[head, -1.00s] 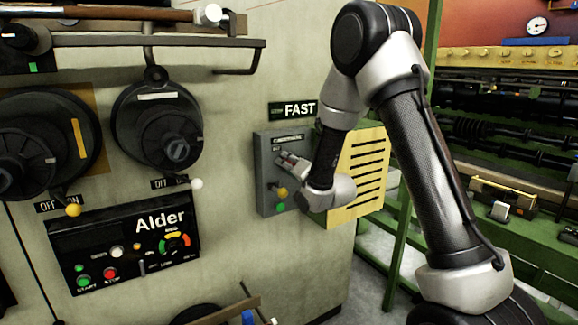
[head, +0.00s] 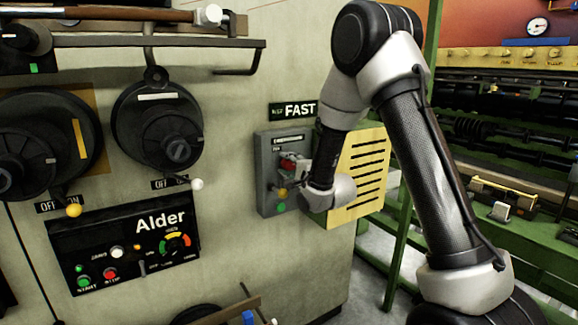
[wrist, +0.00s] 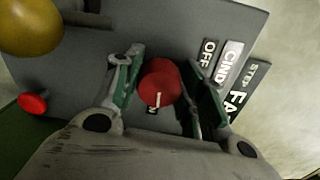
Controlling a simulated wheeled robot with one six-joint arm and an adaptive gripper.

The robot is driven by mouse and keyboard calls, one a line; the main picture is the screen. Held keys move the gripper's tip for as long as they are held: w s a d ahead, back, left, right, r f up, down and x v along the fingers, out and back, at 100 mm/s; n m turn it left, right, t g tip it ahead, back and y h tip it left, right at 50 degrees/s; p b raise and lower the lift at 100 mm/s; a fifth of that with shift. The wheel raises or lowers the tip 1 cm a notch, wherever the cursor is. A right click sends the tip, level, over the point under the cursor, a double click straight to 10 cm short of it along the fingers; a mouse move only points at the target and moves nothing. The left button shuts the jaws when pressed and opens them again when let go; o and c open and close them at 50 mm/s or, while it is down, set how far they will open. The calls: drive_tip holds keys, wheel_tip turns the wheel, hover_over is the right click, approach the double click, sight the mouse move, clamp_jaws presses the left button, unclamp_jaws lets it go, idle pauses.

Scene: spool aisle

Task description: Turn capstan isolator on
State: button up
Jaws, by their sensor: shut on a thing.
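A grey control box (head: 264,175) is on the pale panel, under a "FAST" sign. Its red round knob (wrist: 160,82) has a white pointer mark, which points toward the bottom of the wrist view, at a partly hidden label ending in "N". An "OFF" label (wrist: 208,52) stands to the right of the knob. The knob also shows as a red spot in the head view (head: 288,162). My gripper (wrist: 163,88) is shut on the red knob, with one finger on each side. The wording on the box's plate is too small to read in the head view.
A yellow knob (head: 281,193) and a green button (head: 281,208) sit low on the box. A yellow slotted cover (head: 358,170) is close on the right. The Alder panel (head: 125,245) and black reels (head: 158,125) are to the left.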

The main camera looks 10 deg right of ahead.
drive_tip(key=shift+m, duration=0.5)
drive_tip(key=o, duration=1)
drive_tip(key=v, duration=0.7)
drive_tip(key=shift+s+d, duration=0.1)
drive_tip(key=shift+s, duration=0.1)
